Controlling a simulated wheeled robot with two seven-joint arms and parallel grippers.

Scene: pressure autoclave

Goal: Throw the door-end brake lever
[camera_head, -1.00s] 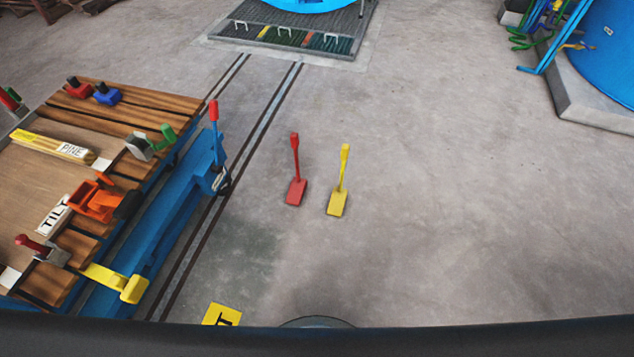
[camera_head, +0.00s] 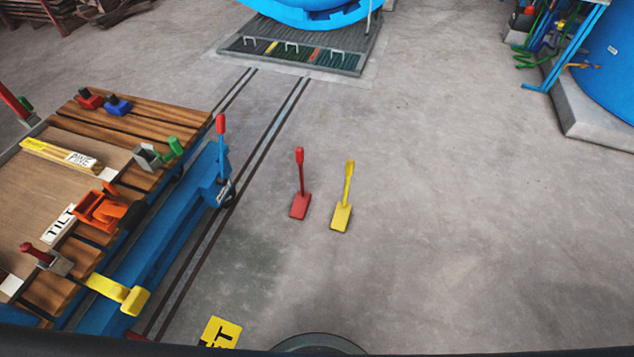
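A blue lever with a red grip (camera_head: 221,140) stands roughly upright at the far corner of the slatted trolley's blue frame (camera_head: 150,245), on the side facing the rails. A yellow block-ended handle (camera_head: 130,296) sticks out from the trolley's near side. No label on these levers can be read as a brake or door-end mark. Neither of my grippers is in view.
Rails (camera_head: 262,140) run to a grated pit (camera_head: 300,55) below a blue vessel (camera_head: 310,12). Another blue vessel (camera_head: 608,60) stands at right.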

